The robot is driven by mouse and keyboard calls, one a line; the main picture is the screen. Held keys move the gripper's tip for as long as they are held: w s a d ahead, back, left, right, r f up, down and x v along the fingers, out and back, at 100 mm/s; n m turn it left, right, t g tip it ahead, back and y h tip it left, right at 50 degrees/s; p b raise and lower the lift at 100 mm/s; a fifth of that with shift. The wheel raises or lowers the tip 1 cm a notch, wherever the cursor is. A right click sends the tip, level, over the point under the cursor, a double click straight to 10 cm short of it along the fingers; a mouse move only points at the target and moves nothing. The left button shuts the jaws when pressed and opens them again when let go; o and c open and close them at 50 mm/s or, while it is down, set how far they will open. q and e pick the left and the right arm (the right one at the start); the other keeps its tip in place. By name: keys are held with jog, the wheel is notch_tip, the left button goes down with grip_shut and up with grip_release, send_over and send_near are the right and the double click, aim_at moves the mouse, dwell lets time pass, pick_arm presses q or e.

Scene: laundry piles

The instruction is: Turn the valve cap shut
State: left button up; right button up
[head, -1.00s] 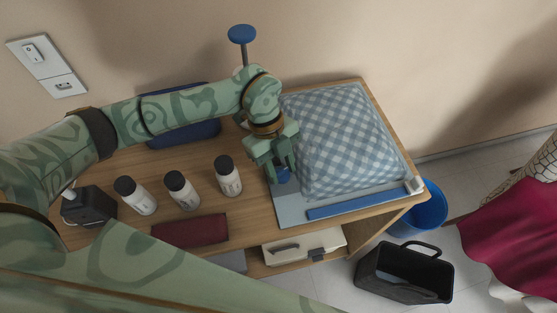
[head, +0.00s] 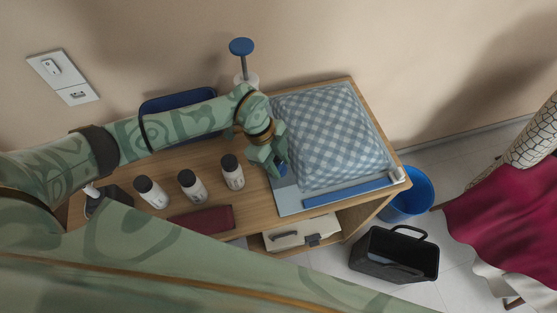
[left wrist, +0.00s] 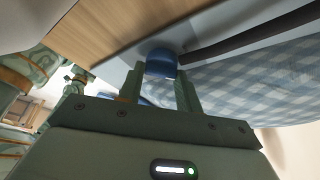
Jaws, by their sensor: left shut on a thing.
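The valve cap (head: 284,170) is small, round and blue, at the left edge of the pale blue-grey bag (head: 288,204) under the checked cushion (head: 335,130). It shows more clearly in the left wrist view (left wrist: 160,63), between the two fingers. My left gripper (head: 280,166) is shut on the cap, its fingers on either side; they partly hide it in the head view. I cannot tell how far the cap is turned. My right gripper is not in view.
Three white bottles with black lids (head: 192,187) and a dark red folded item (head: 203,220) stand left of the bag on the wooden table. A blue-topped pump (head: 241,47) is behind. A blue strip (head: 347,192) lies along the bag's front. A blue bucket (head: 408,197) and black bin (head: 393,257) are on the floor.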

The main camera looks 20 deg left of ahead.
pick_arm(q)
jog(key=o, duration=1)
jog(key=p+v, duration=0.3)
jog(key=v, duration=1.3)
jog(key=shift+a+r, duration=0.1)
jog(key=shift+r, duration=0.05)
